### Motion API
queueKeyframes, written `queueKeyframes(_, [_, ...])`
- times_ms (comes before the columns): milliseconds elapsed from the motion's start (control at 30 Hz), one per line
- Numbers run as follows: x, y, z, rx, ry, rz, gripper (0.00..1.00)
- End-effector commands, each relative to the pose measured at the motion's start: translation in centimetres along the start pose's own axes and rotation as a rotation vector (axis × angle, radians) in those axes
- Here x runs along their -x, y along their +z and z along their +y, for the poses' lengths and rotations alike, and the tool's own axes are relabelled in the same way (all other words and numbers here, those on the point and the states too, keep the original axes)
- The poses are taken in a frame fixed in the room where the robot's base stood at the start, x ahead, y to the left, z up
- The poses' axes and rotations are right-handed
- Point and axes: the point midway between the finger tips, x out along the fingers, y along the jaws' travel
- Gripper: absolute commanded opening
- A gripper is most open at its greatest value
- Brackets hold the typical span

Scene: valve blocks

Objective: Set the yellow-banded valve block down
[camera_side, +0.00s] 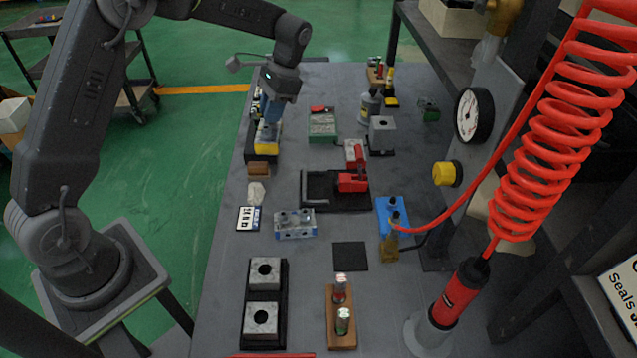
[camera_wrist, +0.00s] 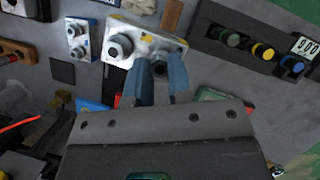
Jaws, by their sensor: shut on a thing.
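The yellow-banded valve block (camera_side: 266,148) is at the left side of the table in the side view, just behind a small brown block. In the wrist view the valve block (camera_wrist: 118,46) shows a silver body with round ports and yellow on its edge. My gripper (camera_side: 268,128) points down and is shut on it; its blue fingers (camera_wrist: 160,82) cover part of the block in the wrist view. I cannot tell whether the block's underside touches the table. A dark square pad (camera_side: 350,256) lies bare at the table's middle front; it also shows in the wrist view (camera_wrist: 62,70).
A blue-banded valve block (camera_side: 295,226) stands left of the pad. A black tray (camera_side: 318,202) with a red part lies behind it. A fixture with two grey blocks (camera_side: 264,270) and a wooden stand (camera_side: 341,338) are in front. A knob rack (camera_wrist: 212,32) is near my gripper.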

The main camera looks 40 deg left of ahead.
Motion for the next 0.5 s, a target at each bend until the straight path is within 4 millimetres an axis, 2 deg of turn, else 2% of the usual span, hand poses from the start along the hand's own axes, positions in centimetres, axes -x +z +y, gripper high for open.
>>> queueKeyframes(167, [-0.8, -2.1, 1.8, 0.016, 0.009, -0.002, 0.00])
queueKeyframes(500, [-2.9, -8.1, 6.8, 0.014, 0.007, -0.001, 0.00])
